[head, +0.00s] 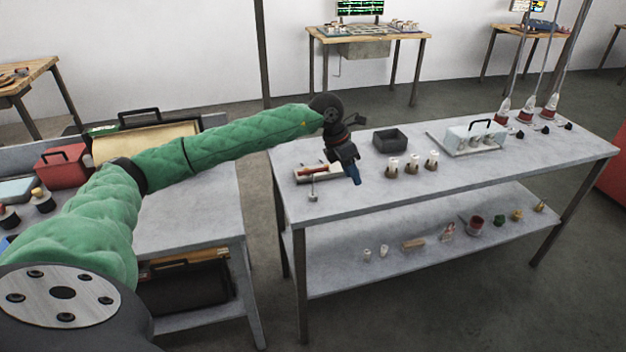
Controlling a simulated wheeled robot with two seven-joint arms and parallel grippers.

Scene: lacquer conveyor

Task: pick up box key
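My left arm reaches in from the left, and my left gripper (353,175) points down over the left end of the grey table, with a blue part at its tip. I cannot tell whether its fingers are open or shut, or whether anything is between them. Just left of it is a pale holder (304,177) with a dark red item (314,171). A small upright metal piece (313,192) stands in front of the holder. No box key can be made out for certain at this size. My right gripper is out of view.
The grey table (480,168) also bears a dark open box (390,139), several small capped jars (412,164) and a clear case with a black handle (476,134). A lower shelf (345,276) holds small items. A bench with a red case (62,166) is at left.

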